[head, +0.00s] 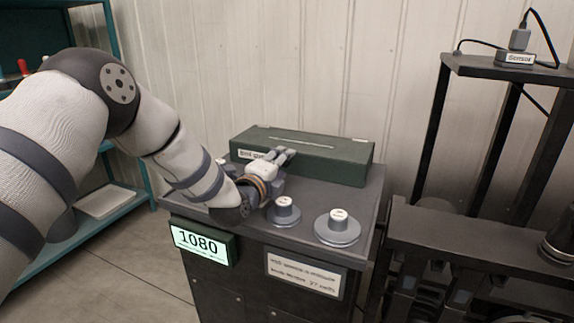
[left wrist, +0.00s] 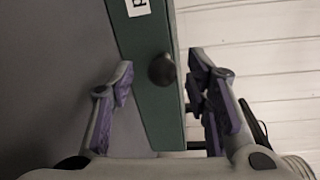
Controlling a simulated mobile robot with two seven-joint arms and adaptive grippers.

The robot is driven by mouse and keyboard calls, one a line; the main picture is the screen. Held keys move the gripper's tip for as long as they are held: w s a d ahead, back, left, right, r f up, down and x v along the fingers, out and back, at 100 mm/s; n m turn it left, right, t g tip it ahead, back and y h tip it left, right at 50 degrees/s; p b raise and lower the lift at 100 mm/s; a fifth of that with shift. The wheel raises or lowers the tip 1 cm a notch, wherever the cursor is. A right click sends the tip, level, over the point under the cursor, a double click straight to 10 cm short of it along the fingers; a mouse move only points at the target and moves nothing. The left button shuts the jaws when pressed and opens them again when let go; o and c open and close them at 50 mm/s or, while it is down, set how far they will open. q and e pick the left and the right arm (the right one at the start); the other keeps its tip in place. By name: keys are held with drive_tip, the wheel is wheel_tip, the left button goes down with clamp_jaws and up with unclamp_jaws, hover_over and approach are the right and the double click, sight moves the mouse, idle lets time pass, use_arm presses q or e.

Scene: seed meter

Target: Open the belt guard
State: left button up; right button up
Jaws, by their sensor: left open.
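The belt guard (head: 330,160) is a long dark green box with a white label, lying on the back of the grey cabinet top. It appears closed. My left gripper (head: 285,155) is at its front, over the left half, partly covering the label. In the left wrist view, the guard (left wrist: 150,110) runs between the open fingers of my left gripper (left wrist: 165,85). A round black knob (left wrist: 161,69) on the guard sits between the fingertips, and I see no finger closed on it. The knob is hidden in the head view. My right gripper is not in view.
Two grey round knobs or weights with white caps, a smaller one (head: 284,211) and a larger one (head: 337,228), stand on the cabinet top (head: 365,205). A display (head: 203,242) reads 1080. A dark frame with a sensor (head: 516,58) stands right; teal shelves (head: 118,205) stand left.

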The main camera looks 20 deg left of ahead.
sight(297, 156)
use_arm(q)
drive_tip(key=shift+w+f, duration=0.15)
drive_tip(key=shift+w, duration=0.95)
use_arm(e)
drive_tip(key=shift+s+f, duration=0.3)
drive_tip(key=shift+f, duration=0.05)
